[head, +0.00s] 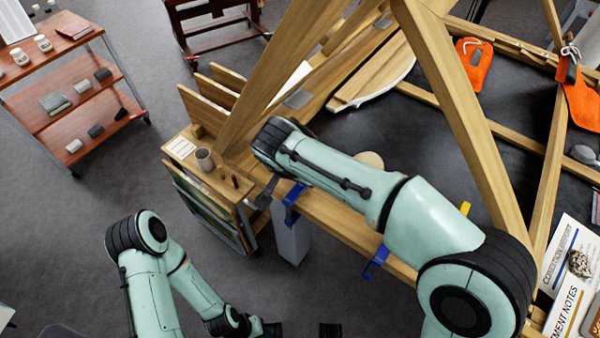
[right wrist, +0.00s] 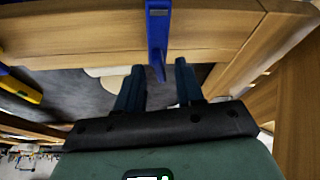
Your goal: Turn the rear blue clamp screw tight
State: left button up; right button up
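Two blue clamps grip the long wooden beam (head: 335,222) in the head view. The far one, the rear blue clamp (head: 292,203), is near the beam's left end; the nearer one (head: 376,263) is to its right. My right gripper (head: 267,192) hangs just left of the rear clamp, partly hidden by its own wrist. In the right wrist view my right gripper (right wrist: 159,75) is open, with a blue clamp (right wrist: 157,32) upright ahead and its lower end between the fingertips. Contact cannot be told, and the screw is not clearly visible. My left gripper (head: 300,330) is open and empty at the bottom edge.
A large slanted wooden post (head: 280,75) rises behind my right arm. A red shelf cart (head: 85,85) is at upper left. Grey floor (head: 60,220) is open at left.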

jog(key=p+v, duration=0.1)
jog(key=v, duration=1.2)
jog(key=shift+r+p, duration=0.2)
jog(key=shift+p, duration=0.1)
